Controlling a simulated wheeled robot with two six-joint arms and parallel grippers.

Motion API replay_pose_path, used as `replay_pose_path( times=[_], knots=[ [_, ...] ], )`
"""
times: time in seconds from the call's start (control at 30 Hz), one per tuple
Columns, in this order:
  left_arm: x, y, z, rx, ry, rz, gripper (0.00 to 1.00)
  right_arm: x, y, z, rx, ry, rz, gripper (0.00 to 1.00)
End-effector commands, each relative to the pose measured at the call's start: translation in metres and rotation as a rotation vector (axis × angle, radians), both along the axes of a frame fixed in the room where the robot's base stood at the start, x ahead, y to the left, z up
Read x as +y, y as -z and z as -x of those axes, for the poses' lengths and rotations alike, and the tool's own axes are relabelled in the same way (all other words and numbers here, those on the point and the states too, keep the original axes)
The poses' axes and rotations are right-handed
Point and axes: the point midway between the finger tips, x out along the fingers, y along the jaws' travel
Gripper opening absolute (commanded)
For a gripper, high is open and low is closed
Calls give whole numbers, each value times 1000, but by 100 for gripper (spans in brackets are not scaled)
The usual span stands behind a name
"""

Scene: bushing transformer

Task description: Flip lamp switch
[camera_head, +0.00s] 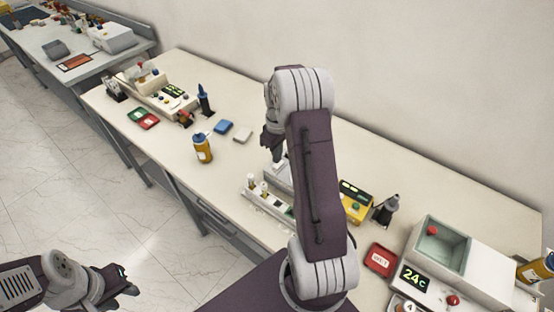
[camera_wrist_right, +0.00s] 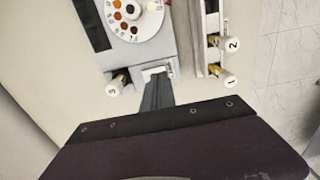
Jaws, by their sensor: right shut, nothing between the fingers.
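A grey device with a round dial of coloured spots (camera_wrist_right: 138,18) shows in the right wrist view. At its near edge is a small white part (camera_wrist_right: 157,72) that looks like the lamp switch. My right gripper (camera_wrist_right: 157,84) is shut and empty, its fingertips right at this white part; I cannot tell whether they touch. In the head view my right gripper (camera_head: 279,160) points down over the device, which my right arm mostly hides. My left gripper (camera_head: 128,282) is at the lower left, away from the table; its jaw opening is unclear.
A white rack with vials (camera_head: 268,199) stands beside the device. A vial marked 3 (camera_wrist_right: 117,86) is close to my right fingers. A yellow box (camera_head: 355,202), an orange bottle (camera_head: 202,149) and a white bath unit (camera_head: 480,262) stand on the table (camera_head: 225,95).

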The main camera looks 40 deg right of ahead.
Motion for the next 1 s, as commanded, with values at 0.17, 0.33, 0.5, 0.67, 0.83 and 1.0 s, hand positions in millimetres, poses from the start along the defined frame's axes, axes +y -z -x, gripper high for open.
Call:
replay_pose_path(
  times=[0.17,0.33,0.5,0.67,0.83,1.0],
  knots=[
    [0,-6,0,0,0,0,36,0,20,0,1,0,-1,0],
    [0,-6,0,0,0,0,36,0,27,0,0,0,0,0],
    [0,-6,0,0,0,0,36,0,28,0,-1,0,1,0],
    [0,-3,0,0,0,0,36,2,33,1,0,-1,0,0],
    [0,-4,0,0,0,0,36,2,34,1,1,0,-1,0],
    [0,-6,0,0,0,0,36,0,33,1,4,1,-2,0]
  ],
)
